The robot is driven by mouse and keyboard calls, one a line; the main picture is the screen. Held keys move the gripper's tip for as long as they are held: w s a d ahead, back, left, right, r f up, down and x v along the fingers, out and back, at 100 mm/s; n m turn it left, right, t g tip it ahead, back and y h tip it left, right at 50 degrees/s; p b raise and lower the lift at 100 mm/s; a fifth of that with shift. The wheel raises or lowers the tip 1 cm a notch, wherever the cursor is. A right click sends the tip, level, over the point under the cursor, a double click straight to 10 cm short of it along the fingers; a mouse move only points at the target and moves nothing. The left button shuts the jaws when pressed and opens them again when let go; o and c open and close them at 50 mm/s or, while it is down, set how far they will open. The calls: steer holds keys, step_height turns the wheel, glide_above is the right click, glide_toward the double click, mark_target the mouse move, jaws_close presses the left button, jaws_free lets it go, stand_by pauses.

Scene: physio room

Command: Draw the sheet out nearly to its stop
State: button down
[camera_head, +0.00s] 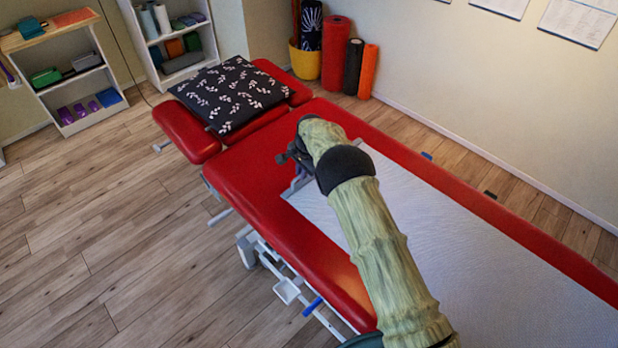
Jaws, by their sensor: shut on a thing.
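A white sheet (455,245) lies along the red treatment table (250,185), running from the lower right of the picture up to my gripper. Red padding shows along both long sides of it. My green arm covers part of the sheet, and the fingertips are small and partly hidden. The sheet's near end is out of view.
A dark leaf-patterned pillow (232,94) lies on the table's head end. Bare red padding lies between it and the sheet. Shelves (80,75) stand at the back left, and rolled mats (335,55) and a yellow bucket (304,62) by the wall. The wooden floor at left is clear.

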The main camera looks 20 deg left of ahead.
steer(key=shift+w+a+b, duration=0.35)
steer(key=shift+a+b, duration=0.2)
steer(key=shift+a, duration=0.25)
steer(key=shift+w+a+b, duration=0.35)
steer(key=shift+a+b, duration=0.15)
steer(key=shift+a, duration=0.25)
steer(key=c, duration=1.5)
jaws_free()
steer(key=shift+r, duration=0.25)
steer(key=d+r, duration=0.1)
steer(key=r, duration=0.4)
steer(key=s+d+r, duration=0.1)
steer(key=r, duration=0.5)
steer(key=d+r, duration=0.1)
steer(key=r, duration=0.4)
steer(key=shift+s+r, duration=0.15)
steer(key=shift+r, duration=0.15)
steer(key=shift+d, duration=0.1)
